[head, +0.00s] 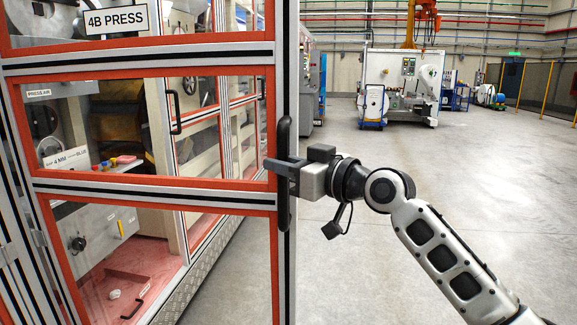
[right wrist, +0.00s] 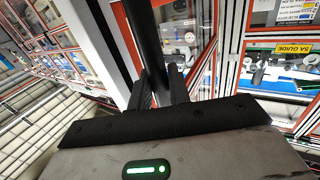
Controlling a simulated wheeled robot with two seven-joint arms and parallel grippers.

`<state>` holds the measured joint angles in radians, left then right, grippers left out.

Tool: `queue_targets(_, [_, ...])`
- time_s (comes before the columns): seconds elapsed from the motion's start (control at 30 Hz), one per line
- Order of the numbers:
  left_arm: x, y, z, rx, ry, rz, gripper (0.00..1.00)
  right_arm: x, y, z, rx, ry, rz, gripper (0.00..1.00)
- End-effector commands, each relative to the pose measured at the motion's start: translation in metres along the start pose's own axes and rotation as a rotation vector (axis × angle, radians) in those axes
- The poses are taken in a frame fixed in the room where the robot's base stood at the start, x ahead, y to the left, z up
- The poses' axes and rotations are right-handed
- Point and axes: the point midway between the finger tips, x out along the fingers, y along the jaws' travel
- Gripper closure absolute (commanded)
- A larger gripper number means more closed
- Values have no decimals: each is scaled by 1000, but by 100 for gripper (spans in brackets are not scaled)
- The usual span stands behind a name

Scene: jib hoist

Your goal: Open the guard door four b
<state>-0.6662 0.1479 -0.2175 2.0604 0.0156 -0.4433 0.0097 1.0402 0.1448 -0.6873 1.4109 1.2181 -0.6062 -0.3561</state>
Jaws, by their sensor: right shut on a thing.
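The guard door (head: 150,188) has clear panes in an aluminium frame with orange trim and carries a "4B PRESS" sign (head: 117,20). In the right wrist view the black handle bar (right wrist: 144,38) runs down between the two fingers of the gripper (right wrist: 160,88). My left gripper is not in view.
Behind the door stands the machine, with more framed guard panels and black handles (head: 174,106) running back. A lower bay with a red floor (head: 135,265) shows through the pane. Grey floor (head: 370,270) to the right is clear. Another machine (head: 400,85) stands far back.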

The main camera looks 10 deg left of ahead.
Motion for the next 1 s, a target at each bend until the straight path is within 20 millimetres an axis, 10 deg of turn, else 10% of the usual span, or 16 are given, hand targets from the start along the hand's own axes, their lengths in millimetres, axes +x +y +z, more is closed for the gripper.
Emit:
queue_targets(0.33, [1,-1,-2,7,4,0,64,1,-3,-2,0,4,-6,100])
queue_targets(0.37, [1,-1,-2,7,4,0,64,1,-3,-2,0,4,-6,76])
queue_targets(1.0, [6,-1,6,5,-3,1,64,-26,1,2,-1,2,1,75])
